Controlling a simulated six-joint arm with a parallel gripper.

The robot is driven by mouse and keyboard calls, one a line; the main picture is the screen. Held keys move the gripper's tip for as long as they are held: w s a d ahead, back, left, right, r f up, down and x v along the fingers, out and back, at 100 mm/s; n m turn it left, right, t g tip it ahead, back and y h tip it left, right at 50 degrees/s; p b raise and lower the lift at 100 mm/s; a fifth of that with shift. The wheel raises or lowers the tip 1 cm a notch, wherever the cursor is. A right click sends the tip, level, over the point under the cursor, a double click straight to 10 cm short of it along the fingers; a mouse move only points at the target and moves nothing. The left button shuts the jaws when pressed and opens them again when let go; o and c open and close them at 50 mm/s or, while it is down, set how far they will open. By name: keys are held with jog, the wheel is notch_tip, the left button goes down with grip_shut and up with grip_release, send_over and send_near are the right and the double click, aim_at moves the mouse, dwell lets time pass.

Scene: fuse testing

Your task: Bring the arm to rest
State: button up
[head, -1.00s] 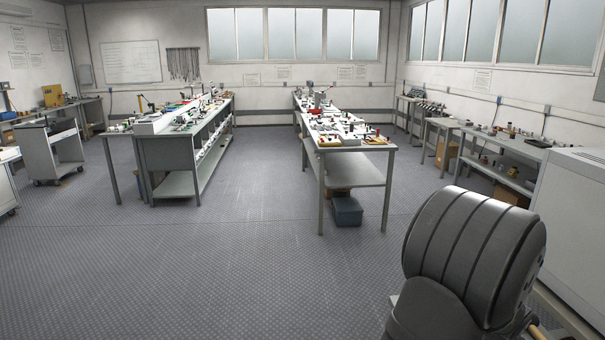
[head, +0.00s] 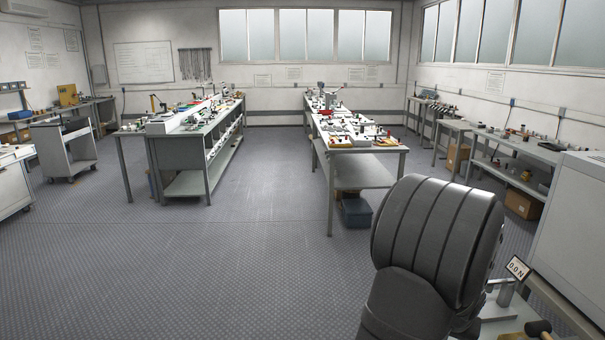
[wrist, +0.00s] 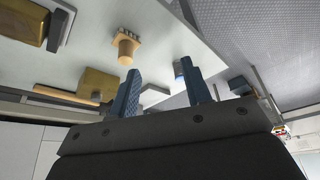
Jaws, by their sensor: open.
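My gripper (wrist: 160,67) shows in the wrist view, with its two blue fingers apart and nothing between them. A pale worktop (wrist: 185,28) lies beyond the fingers. A tan handle-like piece (wrist: 126,50) with a pronged end is on the worktop, just past the left finger and apart from it. In the head view, a dark, rounded link of my arm (head: 437,240) fills the lower right, and the gripper is out of sight.
A brass-coloured block (wrist: 98,84) and a larger one (wrist: 22,20) are at the left of the wrist view. A lettered sign (head: 517,268) stands at the head view's lower right. Two long benches (head: 190,140) (head: 358,168) stand ahead, with open floor (head: 200,270) before them.

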jog(key=w+a+f+n, duration=0.1)
jog(key=w+a, duration=0.3)
jog(key=a, duration=0.4)
jog(key=w+a+f+n+y, duration=0.1)
jog(key=w+a, duration=0.3)
jog(key=a, duration=0.5)
jog(key=w+a+f+n, duration=0.2)
jog(key=w+a, duration=0.3)
jog(key=a, duration=0.3)
jog(key=shift+a+n+t+y, duration=0.3)
jog(key=shift+t, duration=0.1)
